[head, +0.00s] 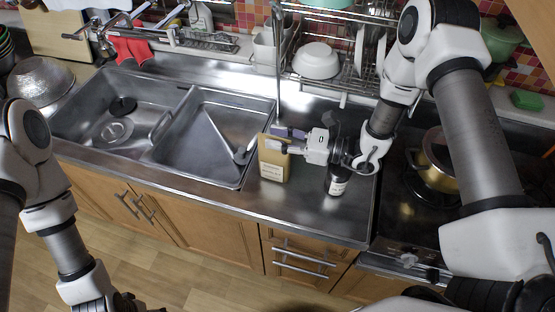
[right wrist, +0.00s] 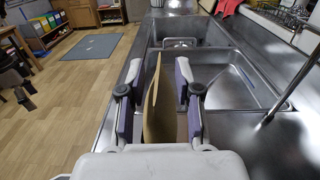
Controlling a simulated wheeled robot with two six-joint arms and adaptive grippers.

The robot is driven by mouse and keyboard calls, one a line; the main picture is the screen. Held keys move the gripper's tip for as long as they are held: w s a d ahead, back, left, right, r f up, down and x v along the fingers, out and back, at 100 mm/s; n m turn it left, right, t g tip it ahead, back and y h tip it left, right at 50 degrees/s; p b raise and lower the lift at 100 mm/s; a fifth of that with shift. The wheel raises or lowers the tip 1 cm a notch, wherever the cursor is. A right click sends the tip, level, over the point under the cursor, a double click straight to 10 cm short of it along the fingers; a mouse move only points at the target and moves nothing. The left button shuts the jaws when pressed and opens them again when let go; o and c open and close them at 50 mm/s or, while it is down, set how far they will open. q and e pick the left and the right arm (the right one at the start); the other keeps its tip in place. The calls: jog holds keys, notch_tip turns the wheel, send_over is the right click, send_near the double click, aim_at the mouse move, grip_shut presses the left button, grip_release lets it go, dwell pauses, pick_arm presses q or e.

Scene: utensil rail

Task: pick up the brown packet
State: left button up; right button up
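The brown packet (head: 274,165) stands upright on the steel counter, just right of the sink. My right gripper (head: 284,140) reaches it from the right, at its upper part. In the right wrist view the packet (right wrist: 160,112) stands between the two purple-grey fingers of my right gripper (right wrist: 158,95). A gap shows between the packet and the left finger, so the gripper is open around it. My left gripper (head: 128,303) is only partly in the head view at the bottom left edge, and its fingers cannot be made out.
A dark bottle (head: 337,181) with a white label stands on the counter under my right forearm. The double sink (head: 190,150) lies to the left. A tall steel pole (head: 278,60) rises behind the packet. A gold pot (head: 437,172) sits on the stove at right.

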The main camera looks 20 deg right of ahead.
jog(key=shift+w+a, duration=0.1)
jog(key=shift+a, duration=0.1)
jog(key=shift+d, duration=0.15)
grip_shut()
jog(key=shift+r, duration=0.15)
